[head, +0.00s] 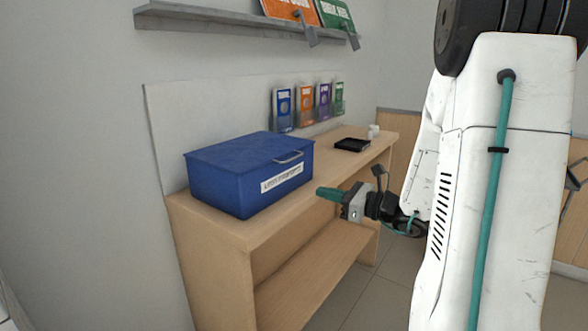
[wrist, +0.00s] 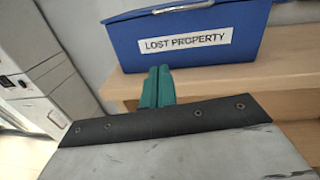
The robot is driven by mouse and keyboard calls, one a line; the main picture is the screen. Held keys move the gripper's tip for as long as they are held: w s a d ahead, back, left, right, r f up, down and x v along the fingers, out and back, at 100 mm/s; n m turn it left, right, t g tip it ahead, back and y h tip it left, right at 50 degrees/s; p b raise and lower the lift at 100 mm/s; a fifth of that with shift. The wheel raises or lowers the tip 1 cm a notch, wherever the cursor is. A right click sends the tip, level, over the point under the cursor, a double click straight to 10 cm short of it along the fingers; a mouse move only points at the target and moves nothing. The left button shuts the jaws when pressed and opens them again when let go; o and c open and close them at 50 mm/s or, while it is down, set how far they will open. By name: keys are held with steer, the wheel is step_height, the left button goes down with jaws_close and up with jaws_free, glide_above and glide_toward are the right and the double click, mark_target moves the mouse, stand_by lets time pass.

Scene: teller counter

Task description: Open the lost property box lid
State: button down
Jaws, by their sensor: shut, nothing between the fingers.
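The blue lost property box (head: 225,192) stands on the wooden counter at the left in the head view. Its lid (head: 240,149) is closed, with a grey handle (head: 289,157) at the front edge. A white "LOST PROPERTY" label is on the front, and the box also shows in the wrist view (wrist: 195,63). My gripper (head: 319,192) has teal fingers, is shut and empty, and is in front of the counter, right of the box and lower than the handle. In the wrist view the fingertips (wrist: 158,72) point at the box's lower front, apart from it as far as I can tell.
The wooden counter (head: 235,228) has a lower shelf (head: 305,280). A black tray (head: 352,144) and a small white item (head: 374,131) lie further along it. Coloured leaflets (head: 305,104) stand against the wall. A grey shelf (head: 220,17) with signs hangs above the box.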

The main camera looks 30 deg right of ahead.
steer(key=w+a+r+m+h, duration=0.1)
steer(key=w+r, duration=0.2)
steer(key=w, duration=0.7)
steer(key=shift+r+m+t, duration=0.4)
steer(key=shift+w, duration=0.1)
